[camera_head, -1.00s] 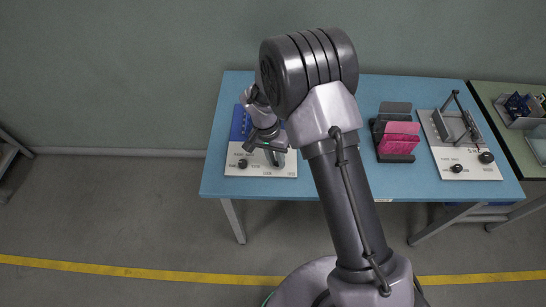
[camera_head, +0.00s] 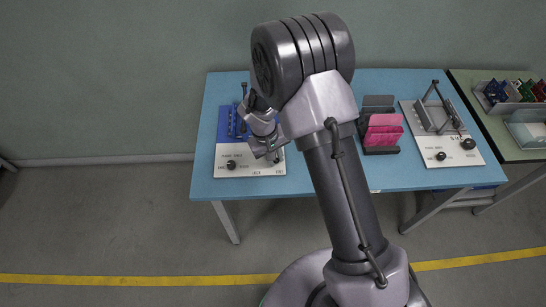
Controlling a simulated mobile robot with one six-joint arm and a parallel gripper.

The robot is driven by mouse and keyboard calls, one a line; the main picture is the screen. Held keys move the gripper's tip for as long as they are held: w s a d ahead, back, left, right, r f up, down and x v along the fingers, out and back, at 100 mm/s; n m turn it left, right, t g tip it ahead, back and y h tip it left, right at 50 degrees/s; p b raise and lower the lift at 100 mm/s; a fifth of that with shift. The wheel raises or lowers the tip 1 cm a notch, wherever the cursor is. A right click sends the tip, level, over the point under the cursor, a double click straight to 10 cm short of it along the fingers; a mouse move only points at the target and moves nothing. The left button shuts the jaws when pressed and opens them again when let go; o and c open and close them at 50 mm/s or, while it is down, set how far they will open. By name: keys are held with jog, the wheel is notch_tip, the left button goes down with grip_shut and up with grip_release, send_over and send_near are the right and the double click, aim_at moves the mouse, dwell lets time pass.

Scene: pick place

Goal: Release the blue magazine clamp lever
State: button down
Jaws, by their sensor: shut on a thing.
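A blue magazine (camera_head: 226,121) stands on a white panel (camera_head: 240,168) at the left of the blue table. A dark upright lever with a knob (camera_head: 243,90) shows at the back of the blue magazine. My gripper (camera_head: 273,157) is at the right side of the panel, pointing down, just right of and in front of the magazine. Its jaws are small and partly hidden by my wrist. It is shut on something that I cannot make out. Whether that is the clamp lever cannot be told.
A black knob (camera_head: 231,165) sits on the panel's front left. A dark holder with pink cards (camera_head: 383,133) stands right of my arm. Farther right is a white station (camera_head: 425,150) with a metal frame. A green table (camera_head: 520,155) with bins adjoins the right.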

jog(key=shift+d+n, duration=0.1)
jog(key=shift+n, duration=0.2)
jog(key=c, duration=1.3)
grip_release()
jog(key=a+r+p, duration=0.1)
jog(key=r+p, duration=0.1)
jog(key=r, duration=0.6)
jog(key=s+a+r+p, duration=0.1)
jog(key=a+r+p, duration=0.1)
jog(key=r, duration=0.7)
jog(key=shift+p, duration=0.8)
jog(key=shift+s, duration=0.1)
